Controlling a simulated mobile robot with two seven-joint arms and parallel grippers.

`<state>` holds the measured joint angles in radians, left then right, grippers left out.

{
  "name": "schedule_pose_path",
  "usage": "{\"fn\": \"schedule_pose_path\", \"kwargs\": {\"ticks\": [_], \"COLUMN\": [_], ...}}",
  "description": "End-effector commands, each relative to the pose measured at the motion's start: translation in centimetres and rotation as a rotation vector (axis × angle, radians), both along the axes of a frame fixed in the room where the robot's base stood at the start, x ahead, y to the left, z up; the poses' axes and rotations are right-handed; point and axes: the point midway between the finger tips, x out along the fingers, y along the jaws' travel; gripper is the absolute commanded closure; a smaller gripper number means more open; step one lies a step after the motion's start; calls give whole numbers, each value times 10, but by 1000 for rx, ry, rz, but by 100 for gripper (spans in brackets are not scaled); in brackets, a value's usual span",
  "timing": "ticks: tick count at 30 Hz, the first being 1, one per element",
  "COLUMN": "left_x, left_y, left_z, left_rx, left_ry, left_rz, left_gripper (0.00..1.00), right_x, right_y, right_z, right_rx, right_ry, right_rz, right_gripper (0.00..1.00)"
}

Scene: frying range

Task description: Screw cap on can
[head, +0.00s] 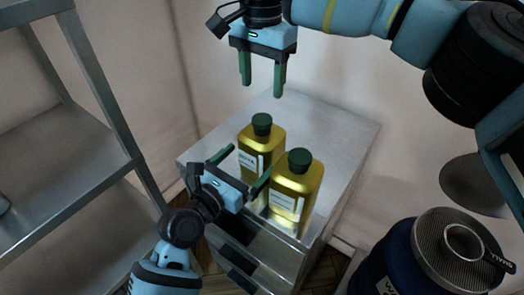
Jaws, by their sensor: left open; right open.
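Two yellow cans stand upright side by side on a metal cabinet. The left can (255,140) has a dark green cap (262,121) at its top, and the right can (305,188) has another dark green cap (299,158) at its top. Whether either cap is tight I cannot tell. My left gripper (252,157) is open in front of the left can, its fingers pointing toward it; it hides part of that can's lower body. My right gripper (262,90) is open and empty, pointing down above the left can's cap, with a visible gap.
The metal cabinet (345,135) has a clear top behind and to the right of the cans, and drawers in front. Metal shelving (70,180) stands at the left. A blue drum (400,262) with a mesh-topped lid stands at the lower right. Walls close off the back.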

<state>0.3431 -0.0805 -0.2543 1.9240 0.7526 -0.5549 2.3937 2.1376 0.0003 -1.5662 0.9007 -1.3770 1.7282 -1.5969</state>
Motion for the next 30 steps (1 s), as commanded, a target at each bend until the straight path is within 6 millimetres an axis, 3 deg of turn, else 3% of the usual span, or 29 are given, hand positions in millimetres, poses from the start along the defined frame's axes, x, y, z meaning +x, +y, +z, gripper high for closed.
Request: {"fn": "schedule_pose_path", "kwargs": {"ticks": [9,22,30], "left_x": [33,39,39], "left_y": [-24,-28,-28], "left_z": [0,0,0], "left_rx": [0,0,1], "left_ry": [0,0,0], "left_rz": [0,0,0], "left_gripper": [3,3,36], "right_x": [0,0,0], "right_y": [0,0,0], "right_z": [0,0,0], "right_rx": [0,0,0], "right_ry": [0,0,0], "right_rz": [0,0,0], "right_gripper": [43,43,43]}}
